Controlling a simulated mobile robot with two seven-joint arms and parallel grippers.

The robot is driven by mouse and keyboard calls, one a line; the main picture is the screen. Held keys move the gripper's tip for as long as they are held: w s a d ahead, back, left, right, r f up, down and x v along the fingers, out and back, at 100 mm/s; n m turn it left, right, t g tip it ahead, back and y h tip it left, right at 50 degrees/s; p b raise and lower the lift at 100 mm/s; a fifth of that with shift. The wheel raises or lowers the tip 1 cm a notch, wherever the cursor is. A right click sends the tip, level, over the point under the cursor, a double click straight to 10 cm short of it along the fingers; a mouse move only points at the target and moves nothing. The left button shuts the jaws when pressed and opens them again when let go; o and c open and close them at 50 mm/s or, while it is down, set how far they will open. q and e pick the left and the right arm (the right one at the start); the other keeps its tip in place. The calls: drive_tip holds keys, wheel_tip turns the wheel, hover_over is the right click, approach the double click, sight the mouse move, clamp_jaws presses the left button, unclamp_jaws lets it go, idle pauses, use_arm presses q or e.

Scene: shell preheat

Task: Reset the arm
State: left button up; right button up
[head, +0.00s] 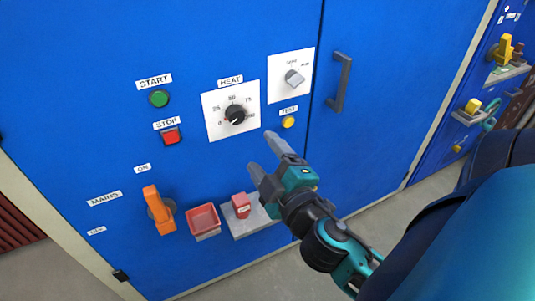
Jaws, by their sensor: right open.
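My right gripper (264,161) is open in front of the blue cabinet (215,40), below the yellow TEST button (288,122). Nothing shows between its fingers. Its arm comes in from the lower right. My left gripper is not in the picture. The HEAT dial (235,114) has a black knob with its red mark near 0. An orange MAINS handle (158,211) stands nearly upright, leaning a little left at its top.
A green START button (159,99) and red STOP button (171,136) are at the left. A grey selector (294,78) sits above TEST. A door handle (339,82) protrudes.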

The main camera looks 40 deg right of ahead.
drive_tip(key=shift+s, duration=0.25)
idle(0.4)
drive_tip(key=s+a+f+m+g+y+p, duration=0.1)
drive_tip(key=a+f+m+g+y, duration=0.1)
drive_tip(key=f, duration=0.4)
drive_tip(key=s+a+f+m+g+y+p, duration=0.1)
drive_tip(key=s+a+f+m+g+y, duration=0.1)
drive_tip(key=a+f, duration=0.2)
drive_tip(key=s+a+f+m+g+y+p, duration=0.1)
drive_tip(key=a+f+m+g+y, duration=0.1)
drive_tip(key=f, duration=0.7)
drive_tip(key=shift+s+a+f+m+g, duration=0.35)
drive_tip(key=shift+s+a+m+g, duration=0.05)
drive_tip(key=shift+a, duration=0.35)
